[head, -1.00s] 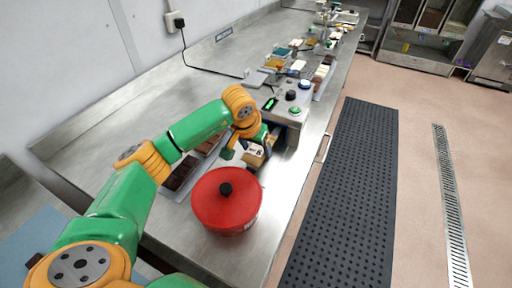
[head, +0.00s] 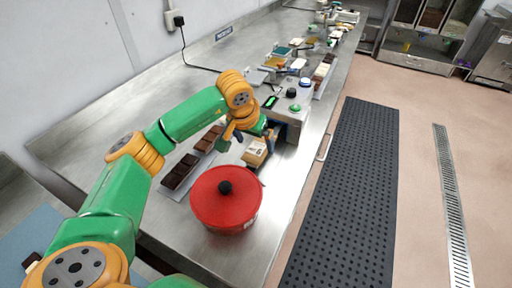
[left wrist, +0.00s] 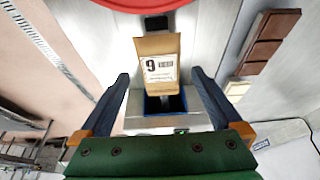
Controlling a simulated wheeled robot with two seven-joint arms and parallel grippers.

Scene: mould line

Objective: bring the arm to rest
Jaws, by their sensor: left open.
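My left gripper (head: 250,136) is open above the bench, over the near end of the grey device. In the left wrist view its two fingers (left wrist: 160,76) are spread wide with nothing gripped between them. A small brown carton (head: 256,153) with a white label stands just beyond the fingers, apart from them as far as I can see. Its label reads 9 in the left wrist view (left wrist: 158,45). My left arm reaches in from the left over the bench. My right gripper is not in view.
A red lidded pot (head: 226,205) stands close in front of the carton. Brown chocolate slabs (head: 180,171) lie left of it. The grey device (head: 291,112) with buttons is just beyond the gripper. The steel bench (head: 110,125) is clear at the left.

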